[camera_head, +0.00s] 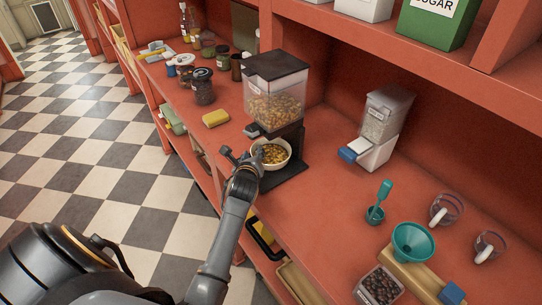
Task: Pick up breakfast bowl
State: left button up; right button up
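The breakfast bowl (282,166) is white, holds yellow-brown cereal and sits on the dark base of the cereal dispenser (275,100). My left gripper (243,154) is at the bowl's left side. Its dark fingers look spread, one left of the bowl and one at its near-left rim. Whether a finger touches the rim cannot be told. The gripper hides part of the bowl's left side. My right gripper is not in view.
A yellow sponge (215,118) and several jars stand farther back on the red shelf. A second dispenser (379,127), a teal funnel (413,243) and measuring cups are to the right. The checkered floor at left is clear.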

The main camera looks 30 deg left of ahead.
pick_arm(q)
grip_shut()
dwell(0.3)
